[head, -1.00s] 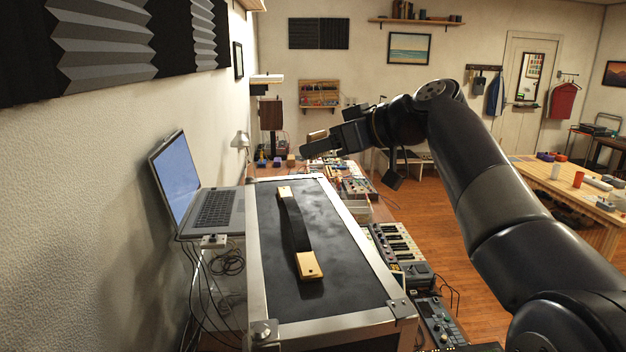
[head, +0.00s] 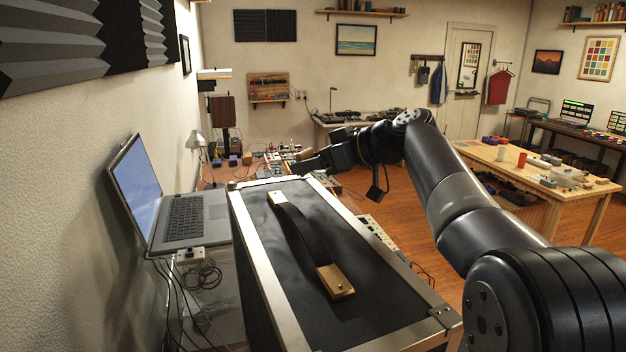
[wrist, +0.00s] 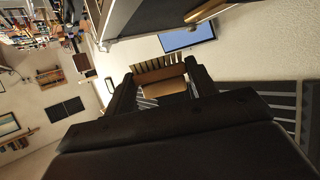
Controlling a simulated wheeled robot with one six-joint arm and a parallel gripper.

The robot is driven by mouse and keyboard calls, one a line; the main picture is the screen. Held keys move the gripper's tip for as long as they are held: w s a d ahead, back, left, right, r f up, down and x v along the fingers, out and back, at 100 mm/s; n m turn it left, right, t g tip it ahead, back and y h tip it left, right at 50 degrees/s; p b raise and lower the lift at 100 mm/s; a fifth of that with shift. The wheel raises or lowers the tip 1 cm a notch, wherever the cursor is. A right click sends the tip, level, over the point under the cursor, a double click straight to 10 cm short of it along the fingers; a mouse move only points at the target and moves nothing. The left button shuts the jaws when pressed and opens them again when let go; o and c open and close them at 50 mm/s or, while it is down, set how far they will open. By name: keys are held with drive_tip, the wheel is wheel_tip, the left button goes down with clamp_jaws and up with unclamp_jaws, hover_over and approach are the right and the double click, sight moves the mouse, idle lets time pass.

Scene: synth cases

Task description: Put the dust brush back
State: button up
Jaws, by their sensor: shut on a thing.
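My gripper (head: 308,166) is stretched out past the far end of the black flight case in the head view, pointing left. It is shut on a brown wooden piece, which I take to be the dust brush (wrist: 162,78), between its two fingers in the wrist view. In the head view only a small tan bit of it shows above the fingers.
The black case (head: 300,246) with metal edges and a strap handle fills the near middle. An open laptop (head: 150,200) stands left of it by the wall, with cables below. A long wooden table (head: 520,175) stands at the right. Wooden floor between is open.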

sight(313, 193)
drive_tip(key=shift+f, duration=1.95)
drive_tip(key=shift+f, duration=0.25)
drive_tip(key=o, duration=1)
drive_tip(key=shift+r, duration=0.1)
drive_tip(key=shift+r, duration=0.1)
drive_tip(key=shift+r+p, duration=0.2)
drive_tip(key=shift+p, duration=0.15)
drive_tip(key=b+v, duration=0.4)
drive_tip(key=v, duration=0.8)
drive_tip(key=shift+f, duration=0.15)
